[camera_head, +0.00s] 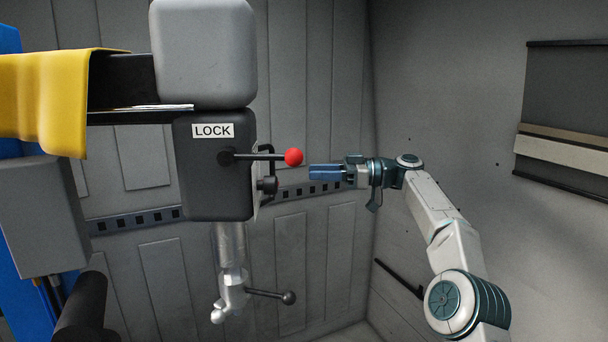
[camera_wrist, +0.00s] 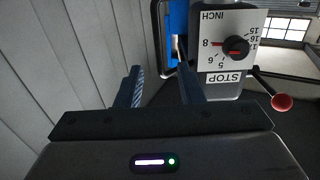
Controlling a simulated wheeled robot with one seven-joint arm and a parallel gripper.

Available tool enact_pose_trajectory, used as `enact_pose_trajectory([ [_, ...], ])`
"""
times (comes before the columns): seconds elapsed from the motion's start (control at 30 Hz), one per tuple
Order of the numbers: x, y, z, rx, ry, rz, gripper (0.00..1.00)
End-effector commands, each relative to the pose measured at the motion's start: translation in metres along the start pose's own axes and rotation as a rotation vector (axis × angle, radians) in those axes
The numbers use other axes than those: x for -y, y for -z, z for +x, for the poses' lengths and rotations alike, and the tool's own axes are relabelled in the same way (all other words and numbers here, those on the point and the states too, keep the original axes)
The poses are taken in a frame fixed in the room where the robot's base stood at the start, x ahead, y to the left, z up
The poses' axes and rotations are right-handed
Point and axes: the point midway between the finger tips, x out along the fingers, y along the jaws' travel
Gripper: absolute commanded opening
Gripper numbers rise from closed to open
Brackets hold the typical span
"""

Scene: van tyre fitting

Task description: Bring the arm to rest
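My gripper (camera_head: 312,172) is at the end of my arm, which reaches in from the lower right in the head view. Its fingers point left, towards the dark LOCK box (camera_head: 213,185). In the wrist view the two blue fingers of my gripper (camera_wrist: 158,75) stand apart with nothing between them, so it is open and empty. A black lever with a red ball (camera_head: 293,157) sticks out of the box, just left of the fingertips in the head view. The red ball also shows in the wrist view (camera_wrist: 282,102), right of the fingers and apart from them.
A dial marked INCH (camera_wrist: 235,45) and a STOP label (camera_wrist: 222,78) appear upside down beyond the fingers. Below the LOCK box hangs a metal shaft (camera_head: 230,245) with a black-knobbed handle (camera_head: 288,297). A yellow cover (camera_head: 45,95) is at left. Grey walls (camera_head: 460,90) stand behind my arm.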

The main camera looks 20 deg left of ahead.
Motion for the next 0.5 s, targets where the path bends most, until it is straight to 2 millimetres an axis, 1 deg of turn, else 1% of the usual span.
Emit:
enact_pose_trajectory([
  [0.1, 0.0000, -0.0003, -0.0035, 0.000, 0.000, 0.001, 0.34],
  [0.37, 0.0001, -0.0002, -0.0033, 0.001, 0.000, 0.001, 0.34],
  [0.5, 0.0053, 0.0006, 0.0042, 0.041, -0.002, 0.031, 0.34],
])
